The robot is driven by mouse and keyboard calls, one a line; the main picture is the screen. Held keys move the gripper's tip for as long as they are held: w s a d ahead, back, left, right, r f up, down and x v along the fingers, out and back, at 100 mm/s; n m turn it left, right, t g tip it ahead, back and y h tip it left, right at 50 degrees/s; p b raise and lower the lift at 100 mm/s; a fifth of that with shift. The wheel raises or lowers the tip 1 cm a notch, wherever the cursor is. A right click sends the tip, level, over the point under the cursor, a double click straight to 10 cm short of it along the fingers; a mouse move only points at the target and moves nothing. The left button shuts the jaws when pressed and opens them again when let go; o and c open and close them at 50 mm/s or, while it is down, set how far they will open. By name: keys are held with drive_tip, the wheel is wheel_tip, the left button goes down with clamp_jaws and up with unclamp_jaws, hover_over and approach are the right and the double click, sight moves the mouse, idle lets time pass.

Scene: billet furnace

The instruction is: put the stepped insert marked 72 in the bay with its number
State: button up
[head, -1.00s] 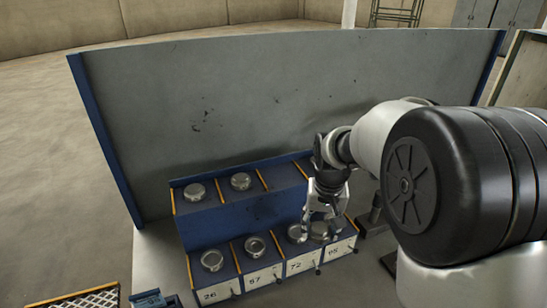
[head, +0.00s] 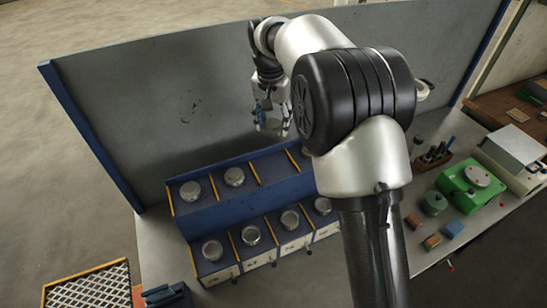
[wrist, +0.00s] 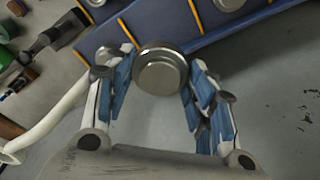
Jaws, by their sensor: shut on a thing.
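My gripper (head: 270,122) is shut on a round metal stepped insert (wrist: 160,70), held between its blue-padded fingers above and behind the rack's upper row. Its marking cannot be read. The blue rack (head: 235,212) has two rows of bays split by yellow dividers. In the lower row, a round insert (head: 212,250) sits at far left, then a second (head: 251,236), a third (head: 290,220) and another (head: 323,206) at right. Number plates on the front are blurred now. In the upper row, inserts sit in the two left bays (head: 190,190) (head: 234,177); the third bay looks empty. My arm partly hides the fourth.
A grey back panel (head: 150,110) stands behind the rack. At right are a green device (head: 470,188), small blocks and a tool holder (head: 432,157). A mesh-topped crate (head: 88,288) is at lower left. Grey bench surface is clear left of the rack.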

wheel_tip(320, 180, down, 15)
drive_tip(key=shift+w, duration=0.15)
idle(0.4)
drive_tip(key=shift+f, duration=0.15)
drive_tip(key=o, duration=1.3)
